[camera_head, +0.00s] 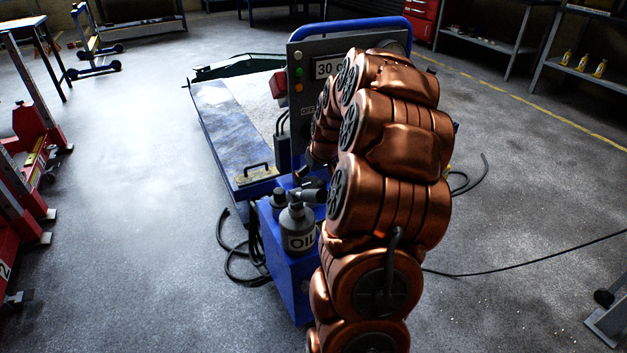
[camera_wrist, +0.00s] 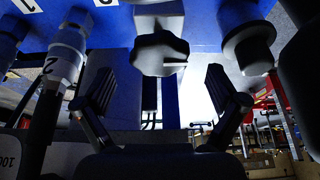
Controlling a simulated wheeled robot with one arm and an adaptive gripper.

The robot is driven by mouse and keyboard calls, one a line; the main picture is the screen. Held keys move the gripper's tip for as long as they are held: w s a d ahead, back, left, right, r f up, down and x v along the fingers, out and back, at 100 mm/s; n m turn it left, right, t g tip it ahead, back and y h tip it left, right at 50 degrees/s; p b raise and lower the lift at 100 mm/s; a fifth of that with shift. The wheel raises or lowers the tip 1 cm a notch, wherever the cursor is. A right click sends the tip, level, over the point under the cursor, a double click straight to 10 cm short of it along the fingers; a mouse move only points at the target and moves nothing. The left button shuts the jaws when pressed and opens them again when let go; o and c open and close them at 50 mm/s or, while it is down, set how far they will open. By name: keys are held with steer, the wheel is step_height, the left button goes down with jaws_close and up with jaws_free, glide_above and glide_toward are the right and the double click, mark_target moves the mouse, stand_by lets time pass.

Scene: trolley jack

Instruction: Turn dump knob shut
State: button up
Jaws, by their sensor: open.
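A dark lobed knob (camera_wrist: 160,53), which I take for the dump knob, sits on a pale block on the blue unit in the wrist view. It has a slot or mark on its right side. My gripper (camera_wrist: 161,95) is open, with one finger on each side below the knob. The fingers look apart from the knob, and nothing is between them. In the head view my copper arm hides the gripper and the knob. The blue power unit (camera_head: 287,285) stands behind the arm, with an oil bottle (camera_head: 298,230) on top.
A rounder dark knob or cap (camera_wrist: 248,48) is right of the knob. Hose fittings with a "2" tag (camera_wrist: 66,55) are at left. A grey panel (camera_head: 299,60) with coloured lights rises behind the unit. Black hoses (camera_head: 232,262) lie on the floor. Open floor is at left.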

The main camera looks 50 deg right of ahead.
steer(key=v, duration=1)
